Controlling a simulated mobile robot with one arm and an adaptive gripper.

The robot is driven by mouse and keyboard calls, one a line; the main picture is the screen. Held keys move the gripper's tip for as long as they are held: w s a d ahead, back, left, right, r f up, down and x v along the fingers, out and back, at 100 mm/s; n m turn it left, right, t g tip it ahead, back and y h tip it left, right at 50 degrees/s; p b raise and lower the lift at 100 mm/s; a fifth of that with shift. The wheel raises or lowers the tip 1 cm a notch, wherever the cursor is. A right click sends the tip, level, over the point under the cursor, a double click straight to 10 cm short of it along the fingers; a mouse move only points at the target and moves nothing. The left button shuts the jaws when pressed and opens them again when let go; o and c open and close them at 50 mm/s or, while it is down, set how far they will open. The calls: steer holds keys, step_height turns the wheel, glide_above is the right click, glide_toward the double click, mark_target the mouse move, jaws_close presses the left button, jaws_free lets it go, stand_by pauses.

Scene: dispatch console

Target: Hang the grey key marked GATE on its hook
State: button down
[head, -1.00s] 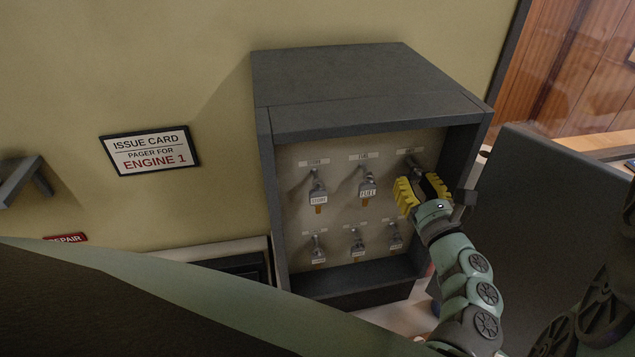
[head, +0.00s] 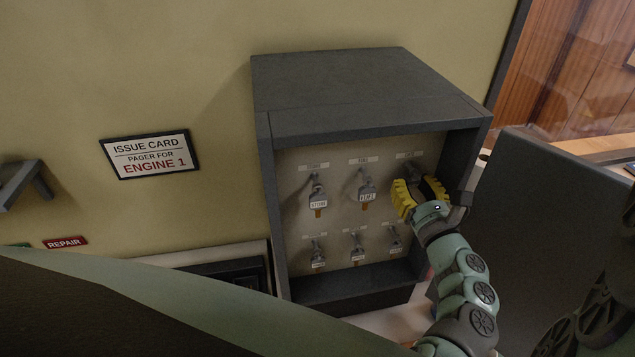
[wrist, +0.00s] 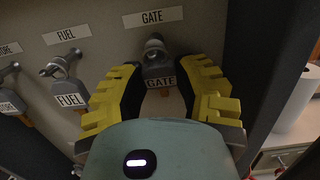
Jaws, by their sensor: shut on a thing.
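The grey key marked GATE (wrist: 160,83) is in the wrist view, between the yellow fingers of my gripper (wrist: 161,70). My gripper is shut on it. The key's upper end is right at the grey hook (wrist: 154,44) below the GATE label (wrist: 152,17). I cannot tell whether the key's loop is around the hook or only in front of it. In the head view my gripper (head: 421,182) is inside the key cabinet (head: 355,120), at the upper right position, and its fingers hide the key.
The FUEL key (head: 366,193) and the STORE key (head: 318,200) hang to the left in the upper row. Several keys hang in the lower row (head: 357,247). The cabinet's right wall (wrist: 268,80) is close to my gripper's right finger.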

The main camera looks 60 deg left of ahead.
steer(key=c, duration=0.6)
jaws_free()
steer(key=shift+a, duration=0.1)
steer(key=shift+o, duration=0.2)
steer(key=shift+v, duration=0.9)
steer(key=shift+b+v, duration=0.3)
steer(key=shift+v, duration=1.65)
steer(key=shift+s+d, duration=0.1)
steer(key=shift+d, duration=0.1)
